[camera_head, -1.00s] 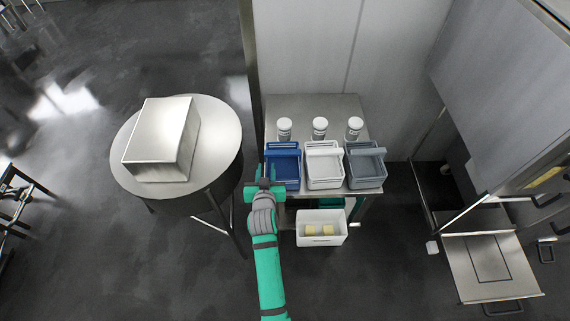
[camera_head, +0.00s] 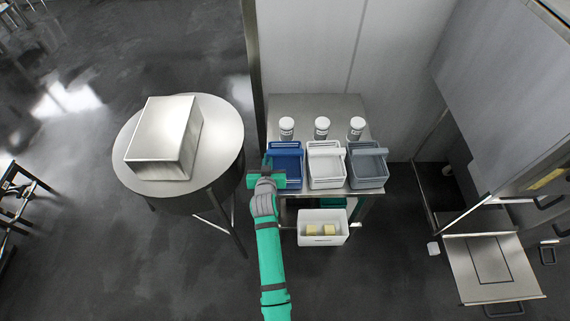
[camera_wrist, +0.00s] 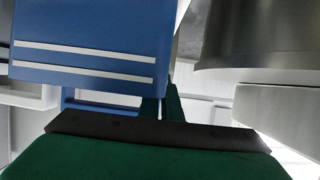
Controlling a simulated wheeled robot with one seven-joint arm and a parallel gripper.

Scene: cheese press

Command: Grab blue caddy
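The blue caddy (camera_head: 289,178) stands at the left front of the small metal table, left of a white and a grey caddy. My gripper (camera_head: 267,165) is at its front left corner, very close to it; contact cannot be made out. In the wrist view the blue wall with two pale stripes (camera_wrist: 85,50) fills the upper left and hides part of my green fingers (camera_wrist: 163,105).
The white caddy (camera_head: 327,178) and grey caddy (camera_head: 369,176) stand close to the right. White-capped bottles (camera_head: 322,128) stand behind the caddies. A round table (camera_head: 226,150) with a metal box (camera_head: 160,140) is at left. A white bin (camera_head: 323,240) with yellow blocks sits lower down.

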